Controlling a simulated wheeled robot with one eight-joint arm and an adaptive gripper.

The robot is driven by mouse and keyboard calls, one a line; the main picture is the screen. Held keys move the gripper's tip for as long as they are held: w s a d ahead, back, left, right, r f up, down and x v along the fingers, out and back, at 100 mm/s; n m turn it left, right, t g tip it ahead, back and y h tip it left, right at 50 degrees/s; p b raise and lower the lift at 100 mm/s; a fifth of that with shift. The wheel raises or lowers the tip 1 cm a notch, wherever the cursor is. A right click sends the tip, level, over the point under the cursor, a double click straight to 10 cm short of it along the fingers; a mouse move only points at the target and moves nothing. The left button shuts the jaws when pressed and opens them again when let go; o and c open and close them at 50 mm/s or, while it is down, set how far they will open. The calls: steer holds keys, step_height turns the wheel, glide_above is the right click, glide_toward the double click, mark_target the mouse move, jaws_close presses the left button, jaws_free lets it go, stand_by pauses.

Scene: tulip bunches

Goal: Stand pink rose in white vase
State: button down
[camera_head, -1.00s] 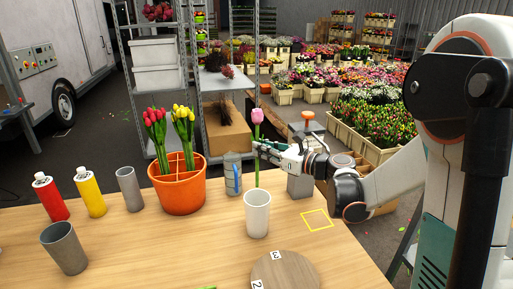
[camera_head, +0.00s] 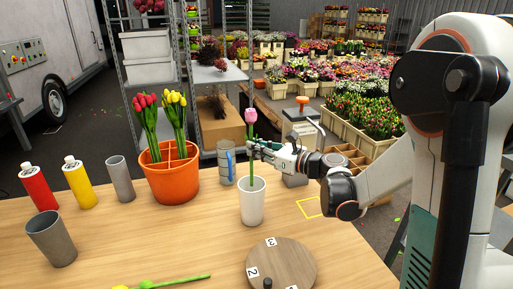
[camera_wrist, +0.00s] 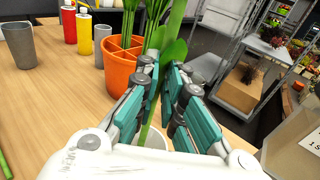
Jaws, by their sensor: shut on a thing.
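The pink flower (camera_head: 250,116) stands upright with its bloom above my gripper (camera_head: 254,150). My gripper is shut on its green stem, which also shows between the fingers in the wrist view (camera_wrist: 152,112). The white vase (camera_head: 252,205) stands upright on the table directly below my gripper. The stem runs down to the vase mouth and appears to go inside; its lower end is hidden by the vase wall. In the wrist view the vase rim (camera_wrist: 154,139) shows partly behind the fingers.
Bottles and grey cups are farther left. A round wooden board (camera_head: 281,264) and a yellow tulip (camera_head: 160,283) lie in front. A yellow square outline is right.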

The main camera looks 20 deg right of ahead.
steer(key=shift+f+b, duration=0.95)
steer(key=shift+f, duration=4.6)
steer(key=c, duration=1.6)
jaws_free()
steer(key=shift+c, duration=0.2)
steer(key=shift+o, duration=0.5)
steer(key=o, duration=0.6)
steer(key=shift+c, duration=0.2)
